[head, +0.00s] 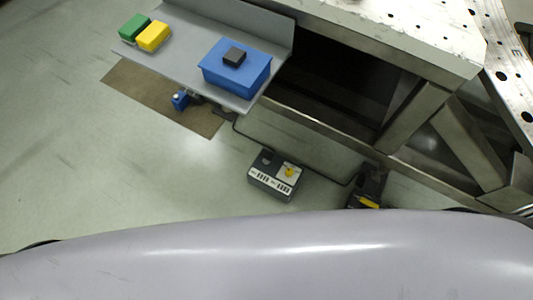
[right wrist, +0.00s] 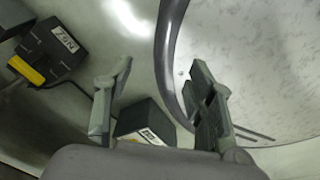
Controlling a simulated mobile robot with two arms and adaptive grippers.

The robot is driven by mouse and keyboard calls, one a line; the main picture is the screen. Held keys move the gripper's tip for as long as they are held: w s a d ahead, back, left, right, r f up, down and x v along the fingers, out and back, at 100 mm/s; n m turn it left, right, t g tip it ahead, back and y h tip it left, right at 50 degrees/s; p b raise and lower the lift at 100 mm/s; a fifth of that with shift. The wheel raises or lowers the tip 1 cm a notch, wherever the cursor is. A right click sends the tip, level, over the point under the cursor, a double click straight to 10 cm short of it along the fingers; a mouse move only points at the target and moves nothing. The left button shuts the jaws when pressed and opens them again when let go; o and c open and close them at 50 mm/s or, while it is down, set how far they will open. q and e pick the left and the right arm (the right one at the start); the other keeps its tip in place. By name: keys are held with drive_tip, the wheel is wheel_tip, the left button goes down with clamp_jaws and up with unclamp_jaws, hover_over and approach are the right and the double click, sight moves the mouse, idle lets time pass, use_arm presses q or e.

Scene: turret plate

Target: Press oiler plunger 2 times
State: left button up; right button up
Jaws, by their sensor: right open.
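A blue box (head: 235,76) with a black block (head: 234,57) on top sits at the right end of a grey shelf (head: 190,62) in the head view. It may be the oiler with its plunger, but I cannot tell for sure. My right gripper (right wrist: 160,70) shows only in the right wrist view, with its two fingers wide apart and nothing between the tips. It is above the floor, away from the blue box, which is not in that view. My left gripper is not in view.
Green (head: 134,27) and yellow (head: 154,36) blocks lie at the shelf's left end. A small blue part (head: 180,100) is below the shelf. A metal bench (head: 390,30) stands right.

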clamp_jaws()
idle(0.4)
idle(1.2)
